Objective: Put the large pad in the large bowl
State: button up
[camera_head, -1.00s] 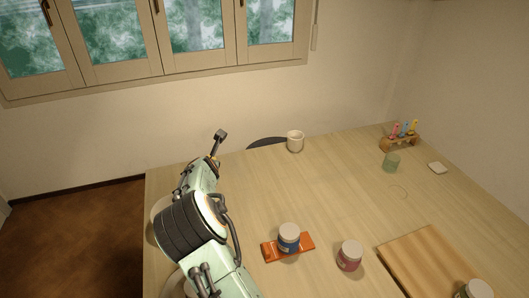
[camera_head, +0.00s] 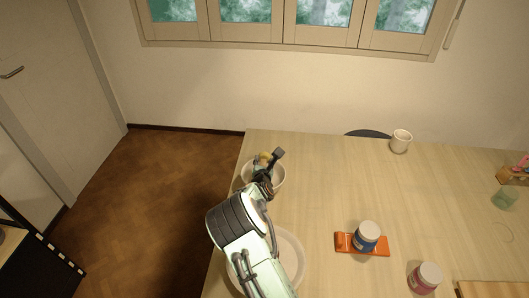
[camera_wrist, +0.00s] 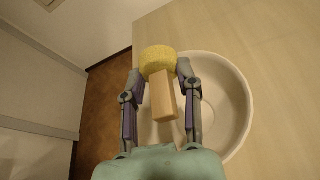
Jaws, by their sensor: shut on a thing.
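The large pad, a round yellow sponge (camera_wrist: 158,60) with a pale wooden block (camera_wrist: 163,97) that looks like its handle, is between my fingers in the wrist view. My gripper (camera_wrist: 158,74) is shut on it. In the head view the yellow pad (camera_head: 263,157) shows small beside my gripper (camera_head: 266,165), over a white bowl (camera_head: 279,182) at the table's left edge. The wrist view shows a wide white bowl (camera_wrist: 238,110) below and to the right of the pad. The pad overlaps its left part. I cannot tell whether they touch.
A second white round dish (camera_head: 293,250) is partly hidden by my arm. A blue jar (camera_head: 367,238) stands on an orange mat (camera_head: 345,242), with a pink jar (camera_head: 426,278) nearby. A white mug (camera_head: 401,141) is at the back. The table's left edge drops to the floor.

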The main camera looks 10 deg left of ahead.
jog(key=shift+f, duration=2.35)
jog(key=o, duration=1)
notch_tip(320, 180, up, 7)
jog(key=shift+d, duration=0.1)
